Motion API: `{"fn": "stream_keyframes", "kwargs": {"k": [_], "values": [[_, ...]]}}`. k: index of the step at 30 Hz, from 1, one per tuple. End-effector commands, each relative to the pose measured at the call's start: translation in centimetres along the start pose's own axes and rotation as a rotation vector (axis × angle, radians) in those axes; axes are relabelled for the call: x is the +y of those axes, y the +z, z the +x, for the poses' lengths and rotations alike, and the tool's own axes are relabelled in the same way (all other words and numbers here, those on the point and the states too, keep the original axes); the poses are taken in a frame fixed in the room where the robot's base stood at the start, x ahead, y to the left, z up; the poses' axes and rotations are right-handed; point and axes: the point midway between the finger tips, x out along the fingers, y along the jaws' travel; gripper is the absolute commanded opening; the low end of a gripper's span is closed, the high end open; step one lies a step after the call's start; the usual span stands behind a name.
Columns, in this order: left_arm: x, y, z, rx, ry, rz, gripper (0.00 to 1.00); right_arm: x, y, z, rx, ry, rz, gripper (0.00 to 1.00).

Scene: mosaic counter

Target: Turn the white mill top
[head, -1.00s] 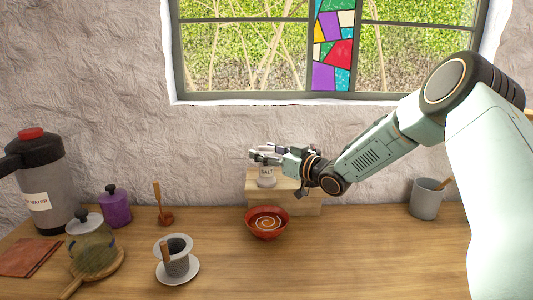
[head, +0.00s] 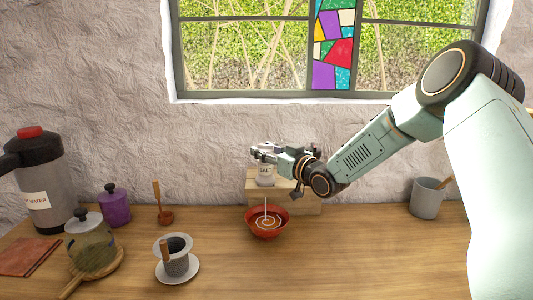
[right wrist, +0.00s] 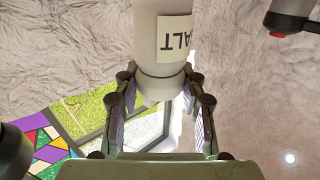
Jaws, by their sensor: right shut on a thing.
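In the right wrist view the mill body (right wrist: 160,35) appears upside down and the mill top (right wrist: 160,86) sits between the fingers. A red bowl (head: 250,221) with swirled contents stands in front of the block. A thin white streak (head: 266,206) runs down into the bowl. My left gripper is not in view.
A grey mug (head: 425,199) stands at the right. The counter's front right is clear.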

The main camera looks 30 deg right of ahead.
Motion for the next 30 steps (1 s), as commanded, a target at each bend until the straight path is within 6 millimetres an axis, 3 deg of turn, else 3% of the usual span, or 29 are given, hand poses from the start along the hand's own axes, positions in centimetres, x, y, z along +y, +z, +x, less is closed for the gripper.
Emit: {"fn": "stream_keyframes", "kwargs": {"k": [21, 30], "values": [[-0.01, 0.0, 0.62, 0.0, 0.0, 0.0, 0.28, -0.04, -0.05, 0.05, -0.001, 0.314, -0.004, 0.09], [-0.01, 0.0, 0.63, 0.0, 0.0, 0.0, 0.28, 0.09, -0.02, -0.06, -0.001, 0.358, -0.003, 0.09]]}}
